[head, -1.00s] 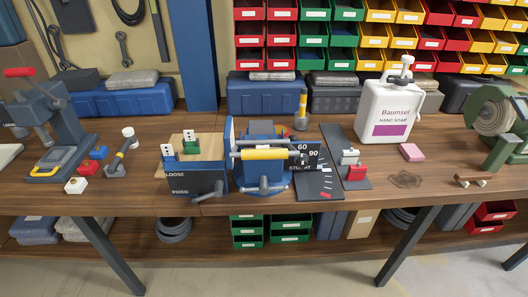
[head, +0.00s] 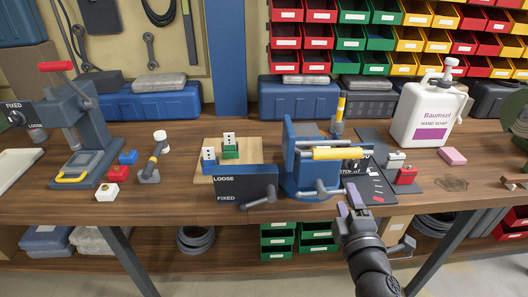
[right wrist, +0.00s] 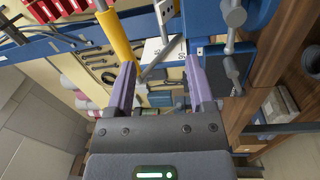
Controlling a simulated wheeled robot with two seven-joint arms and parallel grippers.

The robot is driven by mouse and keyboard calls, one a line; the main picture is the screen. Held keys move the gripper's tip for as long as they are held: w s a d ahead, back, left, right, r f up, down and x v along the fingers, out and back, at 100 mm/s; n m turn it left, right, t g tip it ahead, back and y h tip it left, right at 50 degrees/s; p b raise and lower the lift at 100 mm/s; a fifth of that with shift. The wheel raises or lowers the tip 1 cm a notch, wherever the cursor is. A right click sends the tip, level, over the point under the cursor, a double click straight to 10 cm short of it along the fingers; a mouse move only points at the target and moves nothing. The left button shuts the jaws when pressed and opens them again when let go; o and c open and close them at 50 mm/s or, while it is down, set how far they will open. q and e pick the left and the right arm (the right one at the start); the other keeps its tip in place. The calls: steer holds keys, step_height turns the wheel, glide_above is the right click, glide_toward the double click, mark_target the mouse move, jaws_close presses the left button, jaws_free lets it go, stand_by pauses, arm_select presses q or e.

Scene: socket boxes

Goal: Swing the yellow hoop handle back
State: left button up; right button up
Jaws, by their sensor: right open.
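The yellow hoop handle (head: 340,153) is a yellow grip bar held crosswise at the front of a blue clamp-like fixture (head: 296,178). In the right wrist view the yellow bar (right wrist: 117,38) runs diagonally at the upper left, just beyond the left finger. My right gripper (head: 350,203) is open and empty, below and slightly right of the handle and in front of the bench edge. In the right wrist view its purple fingers (right wrist: 160,85) stand apart, not around the bar. My left gripper is not in view.
A LOOSE/FIXED panel with a grey lever (head: 245,190) stands left of the fixture. A grey lever juts from the fixture's front. A dark strip with a red block (head: 405,176) and a soap bottle (head: 432,115) are to the right. A press (head: 85,130) stands at the left.

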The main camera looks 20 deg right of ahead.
steer(key=n+t, duration=0.1)
steer(key=t, duration=0.1)
glide_toward(328, 150)
steer(key=w+d, duration=0.2)
steer(key=x, duration=0.9)
steer(key=shift+w+d+f+g, duration=0.25)
steer(key=shift+d+g, duration=0.05)
steer(key=shift+d, duration=0.15)
jaws_close()
steer(key=shift+f, duration=0.1)
